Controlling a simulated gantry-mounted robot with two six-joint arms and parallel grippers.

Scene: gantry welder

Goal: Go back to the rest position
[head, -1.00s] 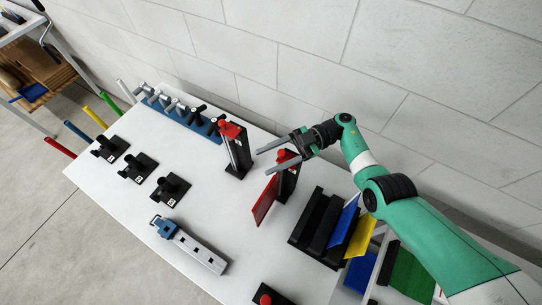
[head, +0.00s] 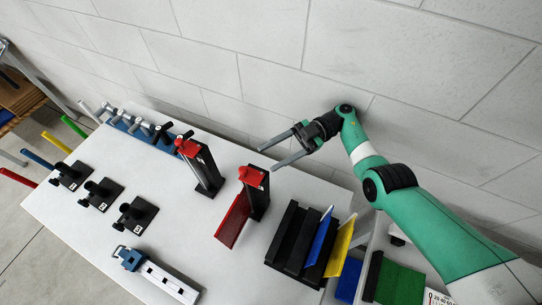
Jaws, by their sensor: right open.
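My right gripper (head: 279,154) is open and empty. It is held above the back of the white table (head: 75,228), in front of the grey wall, with its fingers pointing left. Below and left of it stands a black post with a red top (head: 252,177), with a red plate (head: 232,220) at its front side. Another black stand with a red top (head: 198,163) is further left. My right gripper appears apart from both stands. My left gripper is not in view.
A black slotted rack (head: 292,238) holds a blue plate (head: 322,238) and a yellow plate (head: 340,246). Several numbered black holders (head: 101,193) stand at left. A blue-and-white tool (head: 157,273) lies in front. Several grey tools (head: 142,124) line the back edge.

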